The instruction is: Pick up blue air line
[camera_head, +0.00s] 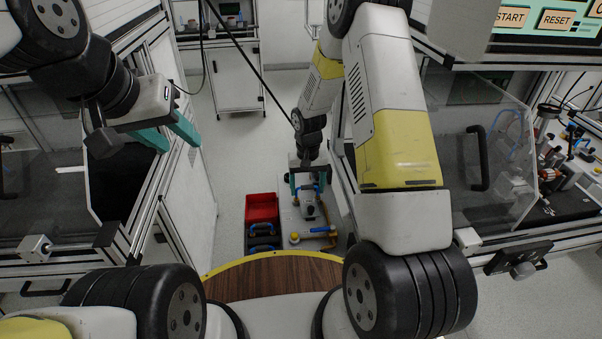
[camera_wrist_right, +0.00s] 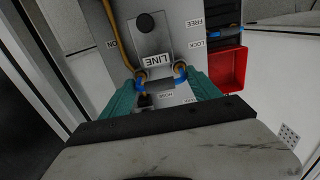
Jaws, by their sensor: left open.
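My right gripper (camera_head: 308,184) is lowered over a light panel (camera_head: 290,222) in the head view. Its teal fingers stand apart, and it also shows in the right wrist view (camera_wrist_right: 161,80). Two small blue pieces with orange ends, seemingly the blue air line (camera_wrist_right: 181,74), lie between the fingertips. A blue arch shows there in the head view (camera_head: 309,187). Whether the fingers touch it I cannot tell. My left gripper (camera_head: 168,133) is open and empty, high at the left, far from the panel.
A red bin (camera_head: 262,207) stands left of the panel, with black and blue parts at its near end. The panel carries LINE, HOSE, FREE and LOCK labels, an orange hose (camera_wrist_right: 118,42) and a blue-and-yellow fitting (camera_head: 295,238). Metal-framed machines stand on both sides.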

